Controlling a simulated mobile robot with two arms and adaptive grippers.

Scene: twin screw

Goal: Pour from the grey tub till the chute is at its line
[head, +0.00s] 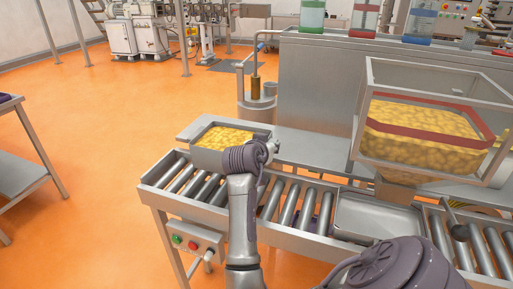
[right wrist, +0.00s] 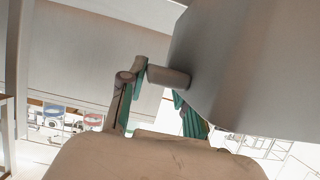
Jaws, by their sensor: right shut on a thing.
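The grey tub (head: 207,158) is full of yellow pieces and looks level at the left end of the roller conveyor. My right gripper (head: 269,147) is at the tub's right end, shut on its handle. In the right wrist view the fingers (right wrist: 150,90) close around a short grey bar, the handle (right wrist: 169,77), beside a large grey wall. The chute (head: 362,110) is a clear-sided, framed hopper at right, with a red band (head: 420,131) around it. Yellow pieces fill it to about the band; I cannot tell exactly where their surface meets it. My left gripper is not visible.
An empty metal tray (head: 375,215) lies on the conveyor (head: 290,205) below and left of the chute. A black-knobbed lever (head: 459,232) sticks out at right. A grey counter (head: 320,85) stands behind, with containers on top. A button box (head: 190,240) is at front left.

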